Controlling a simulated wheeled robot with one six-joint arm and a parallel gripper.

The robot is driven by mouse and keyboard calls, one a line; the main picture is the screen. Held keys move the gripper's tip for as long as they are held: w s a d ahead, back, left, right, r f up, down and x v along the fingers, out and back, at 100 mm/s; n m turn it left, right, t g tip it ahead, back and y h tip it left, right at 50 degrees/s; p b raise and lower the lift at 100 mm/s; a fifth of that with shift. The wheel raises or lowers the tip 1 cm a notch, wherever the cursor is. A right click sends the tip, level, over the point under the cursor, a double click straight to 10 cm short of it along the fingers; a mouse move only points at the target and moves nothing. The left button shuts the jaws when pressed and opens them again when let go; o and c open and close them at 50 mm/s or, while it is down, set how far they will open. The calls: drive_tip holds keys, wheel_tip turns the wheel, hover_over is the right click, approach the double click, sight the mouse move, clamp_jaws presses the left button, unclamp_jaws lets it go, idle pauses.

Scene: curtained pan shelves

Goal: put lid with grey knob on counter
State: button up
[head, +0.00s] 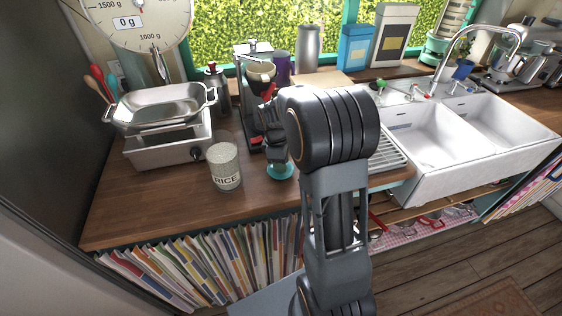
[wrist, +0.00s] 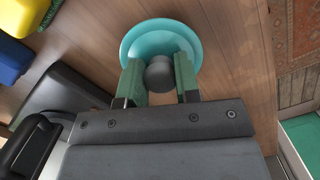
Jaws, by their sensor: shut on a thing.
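The teal round lid (wrist: 160,32) has a grey knob (wrist: 159,76) at its middle. In the wrist view my gripper (wrist: 160,80) is shut on the knob, with one green finger on each side. In the head view the lid (head: 279,171) shows small below my gripper (head: 274,152), over the wooden counter (head: 185,195) near its front edge. I cannot tell whether the lid touches the counter. My arm hides part of the area to the right of it.
A rice canister (head: 225,167) stands just left of the lid. A coffee machine (head: 254,100) is behind it. A metal roasting pan (head: 160,107) sits at the left, and a white double sink (head: 440,140) is at the right. Bare counter lies in front of the canister.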

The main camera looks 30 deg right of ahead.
drive_tip(key=shift+f, duration=0.3)
drive_tip(key=shift+f, duration=0.25)
idle(0.4)
drive_tip(key=o, duration=1.1)
drive_tip(key=shift+c, duration=0.2)
drive_tip(key=c, duration=0.4)
drive_tip(key=shift+r, duration=0.1)
drive_tip(key=shift+w+r+p, duration=0.1)
drive_tip(key=shift+r+p, duration=0.25)
drive_tip(key=shift+r, duration=0.35)
